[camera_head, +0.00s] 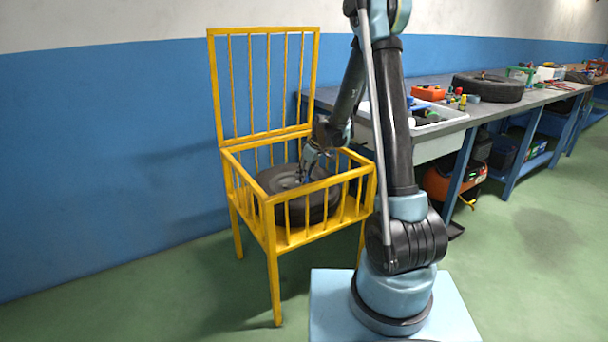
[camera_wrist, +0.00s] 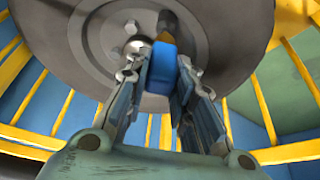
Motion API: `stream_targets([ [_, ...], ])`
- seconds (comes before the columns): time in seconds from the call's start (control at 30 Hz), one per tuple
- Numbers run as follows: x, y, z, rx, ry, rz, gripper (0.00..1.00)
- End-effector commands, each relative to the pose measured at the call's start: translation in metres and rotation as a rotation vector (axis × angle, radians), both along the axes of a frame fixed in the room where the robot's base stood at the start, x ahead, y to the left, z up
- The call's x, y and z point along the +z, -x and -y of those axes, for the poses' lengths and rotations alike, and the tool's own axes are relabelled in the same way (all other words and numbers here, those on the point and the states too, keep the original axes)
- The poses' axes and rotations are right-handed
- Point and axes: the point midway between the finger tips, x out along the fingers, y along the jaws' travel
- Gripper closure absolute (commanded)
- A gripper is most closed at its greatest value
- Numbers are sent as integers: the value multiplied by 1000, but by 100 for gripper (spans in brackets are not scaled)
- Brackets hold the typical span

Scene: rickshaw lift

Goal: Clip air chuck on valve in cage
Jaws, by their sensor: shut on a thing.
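The yellow cage (camera_head: 272,247) stands by the wall with its barred lid raised upright. A dark tyre on a grey wheel (camera_head: 325,204) lies inside it. My gripper (camera_head: 308,170) reaches down over the wheel, inside the cage. In the wrist view, my gripper (camera_wrist: 165,80) is shut on a blue piece, which I take for the air chuck (camera_wrist: 161,66). The grey wheel hub (camera_wrist: 105,35) with bolts shows close behind it. The valve cannot be made out; the fingers and chuck cover part of the hub, so I cannot tell whether the chuck touches it.
A grey workbench (camera_head: 455,118) with a white tray (camera_head: 425,130), tools and another tyre (camera_head: 489,88) stands to the right. An orange machine (camera_head: 452,184) sits below it. The cage's yellow bars surround my gripper. Green floor is open at front right.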

Motion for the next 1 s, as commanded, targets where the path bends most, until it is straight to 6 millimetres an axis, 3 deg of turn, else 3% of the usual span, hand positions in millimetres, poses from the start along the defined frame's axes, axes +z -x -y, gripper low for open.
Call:
stream_targets([
  [1.0, -11, 0, 0, 0, 0, 0, 100],
])
